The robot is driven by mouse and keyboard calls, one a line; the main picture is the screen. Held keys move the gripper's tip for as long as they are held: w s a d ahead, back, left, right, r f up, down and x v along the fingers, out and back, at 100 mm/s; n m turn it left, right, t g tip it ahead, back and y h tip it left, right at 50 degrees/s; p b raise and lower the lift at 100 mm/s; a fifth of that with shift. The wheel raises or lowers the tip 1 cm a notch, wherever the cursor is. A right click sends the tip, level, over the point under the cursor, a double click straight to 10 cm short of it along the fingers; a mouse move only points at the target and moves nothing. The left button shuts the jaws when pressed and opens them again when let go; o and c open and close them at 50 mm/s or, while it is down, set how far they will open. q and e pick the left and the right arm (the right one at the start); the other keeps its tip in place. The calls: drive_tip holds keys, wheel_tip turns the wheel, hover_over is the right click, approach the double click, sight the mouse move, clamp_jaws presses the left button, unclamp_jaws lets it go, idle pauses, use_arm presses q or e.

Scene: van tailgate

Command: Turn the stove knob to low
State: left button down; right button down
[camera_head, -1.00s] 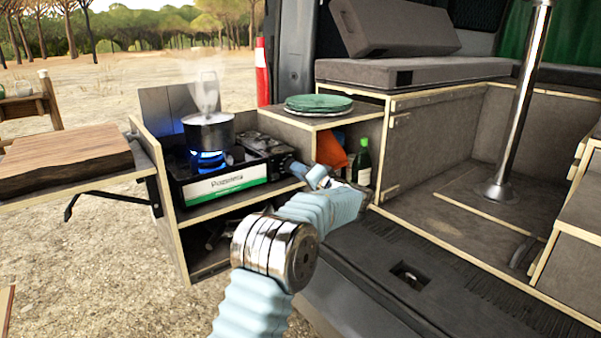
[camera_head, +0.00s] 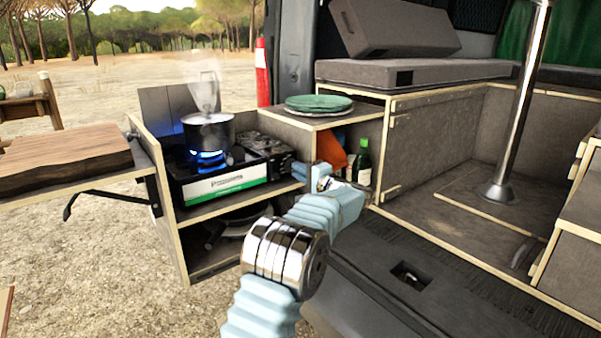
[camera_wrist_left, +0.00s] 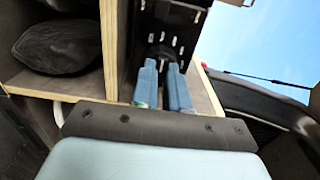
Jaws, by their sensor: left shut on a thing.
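The portable gas stove (camera_head: 228,177) stands on the left shelf of the van's kitchen box, with a pot (camera_head: 208,131) on it. A blue flame (camera_head: 208,156) burns under the pot. My left gripper (camera_head: 303,171) is at the right end of the stove's front. In the left wrist view, the two blue fingers (camera_wrist_left: 164,72) are shut on the dark stove knob (camera_wrist_left: 162,51) at the stove's black panel. The knob is hidden in the head view, and its exact setting cannot be read. My right gripper is not in view.
Green plates (camera_head: 318,103) lie on the box top right of the stove. An orange thing (camera_head: 331,150) and a green bottle (camera_head: 362,160) stand in the compartment below. A wooden board (camera_head: 65,160) lies on the left side table. A metal pole (camera_head: 520,100) rises at the right.

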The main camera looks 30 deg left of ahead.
use_arm(q)
drive_tip(key=m, duration=1)
drive_tip(key=shift+p, duration=0.3)
drive_tip(key=shift+d+m, duration=0.1)
drive_tip(key=shift+m, duration=0.4)
drive_tip(key=c, duration=1.1)
unclamp_jaws()
drive_tip(key=shift+c, duration=0.2)
drive_tip(key=b+v, duration=0.2)
drive_tip(key=v, duration=1.1)
drive_tip(key=shift+d, duration=0.35)
drive_tip(key=shift+s+f, duration=0.1)
drive_tip(key=shift+s, duration=0.05)
